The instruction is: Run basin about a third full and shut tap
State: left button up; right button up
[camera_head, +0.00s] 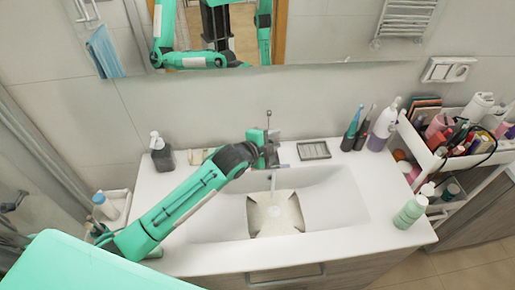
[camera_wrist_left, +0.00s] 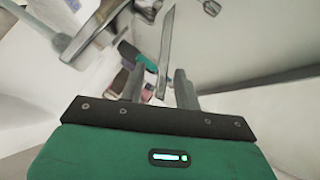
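The white basin (camera_head: 335,200) is set in the counter, with a paler star-shaped patch (camera_head: 275,213) around its drain; I cannot tell the water depth. The tap (camera_head: 272,160) stands at its back edge, mostly hidden by my left gripper (camera_head: 266,150). A thin pale streak (camera_head: 273,181) below the spout looks like running water. The tap's thin lever (camera_head: 268,118) rises above the gripper. In the left wrist view, my left gripper's fingers (camera_wrist_left: 158,88) are apart, with a thin grey bar (camera_wrist_left: 166,48), seemingly the lever, between and beyond them. Contact is unclear. My right gripper is not in view.
A soap dispenser (camera_head: 161,152) stands left of the tap and a soap dish (camera_head: 313,150) right of it. Toothbrushes (camera_head: 353,128) and a purple bottle (camera_head: 383,126) stand at the back right. A green bottle (camera_head: 410,211) is at the right edge, beside the loaded cart (camera_head: 450,162).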

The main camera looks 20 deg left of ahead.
pick_arm(q)
jog(key=b+v, duration=0.3)
jog(key=v, duration=0.8)
jog(key=shift+s+b, duration=0.25)
jog(key=shift+b, duration=0.05)
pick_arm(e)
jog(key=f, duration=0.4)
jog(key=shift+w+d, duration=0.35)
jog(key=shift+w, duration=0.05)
pick_arm(q)
jog(key=shift+a+r, duration=0.1)
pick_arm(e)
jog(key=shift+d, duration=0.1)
